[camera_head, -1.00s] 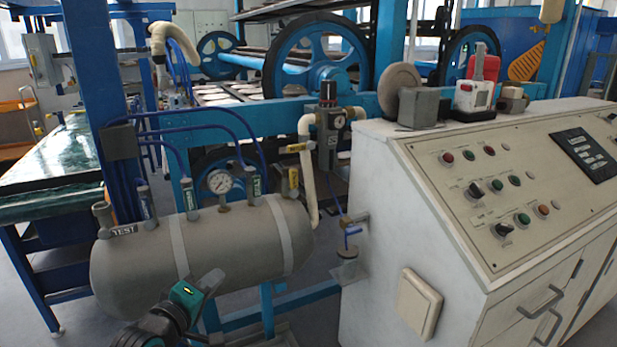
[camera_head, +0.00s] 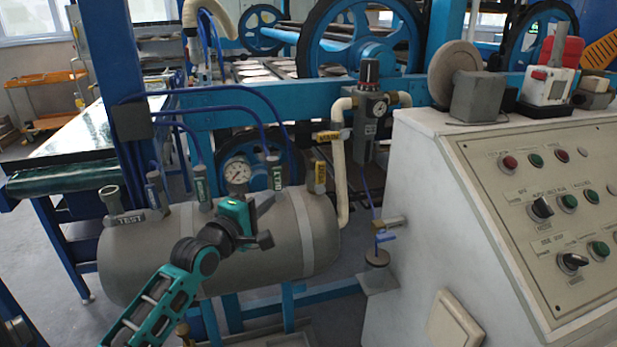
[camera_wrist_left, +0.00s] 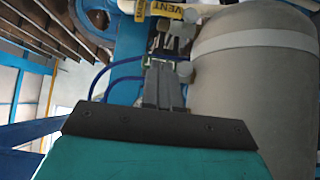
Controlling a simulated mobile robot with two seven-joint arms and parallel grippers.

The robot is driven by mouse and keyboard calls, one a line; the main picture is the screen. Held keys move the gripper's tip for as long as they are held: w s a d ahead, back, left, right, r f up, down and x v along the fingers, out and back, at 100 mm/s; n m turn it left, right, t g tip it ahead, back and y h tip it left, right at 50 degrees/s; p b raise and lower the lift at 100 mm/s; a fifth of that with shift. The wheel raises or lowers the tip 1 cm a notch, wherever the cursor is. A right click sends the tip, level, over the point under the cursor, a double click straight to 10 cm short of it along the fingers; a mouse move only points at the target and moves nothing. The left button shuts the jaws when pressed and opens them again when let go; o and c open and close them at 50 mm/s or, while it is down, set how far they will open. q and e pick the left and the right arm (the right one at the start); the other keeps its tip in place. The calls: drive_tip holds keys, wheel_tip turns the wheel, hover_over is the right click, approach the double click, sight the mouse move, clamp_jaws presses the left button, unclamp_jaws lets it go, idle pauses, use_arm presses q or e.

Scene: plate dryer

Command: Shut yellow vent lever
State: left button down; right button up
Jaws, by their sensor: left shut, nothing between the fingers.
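The yellow vent lever (camera_head: 320,176) stands upright at the right end of the grey tank's (camera_head: 285,240) top. A yellow piece with the word VENT (camera_wrist_left: 172,10) shows at the top of the left wrist view. My left gripper (camera_head: 266,222) is in front of the tank, left of and lower than the lever, with a clear gap to it. In the left wrist view its grey fingers (camera_wrist_left: 163,68) are together and empty, pointing toward the fittings below the yellow piece. My right gripper is not in view.
A pressure gauge (camera_head: 237,172) and green-tagged levers (camera_head: 274,174) stand on the tank left of the yellow lever. A cream pipe (camera_head: 340,185) and a regulator (camera_head: 371,110) are just right of it. The white control cabinet (camera_head: 420,215) stands further right.

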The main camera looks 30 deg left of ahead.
use_arm(q)
drive_tip(key=shift+w, duration=0.1)
drive_tip(key=b, duration=0.1)
approach(320, 178)
drive_tip(key=w+a+r, duration=0.2)
drive_tip(key=w+a, duration=0.1)
drive_tip(key=a, duration=0.2)
drive_tip(key=w+d, duration=0.2)
drive_tip(key=w, duration=0.1)
drive_tip(key=shift+d+f, duration=0.2)
drive_tip(key=shift+d, duration=0.15)
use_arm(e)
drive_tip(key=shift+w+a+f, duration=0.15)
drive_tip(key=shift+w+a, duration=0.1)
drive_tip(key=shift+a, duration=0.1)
use_arm(q)
drive_tip(key=shift+w, duration=0.1)
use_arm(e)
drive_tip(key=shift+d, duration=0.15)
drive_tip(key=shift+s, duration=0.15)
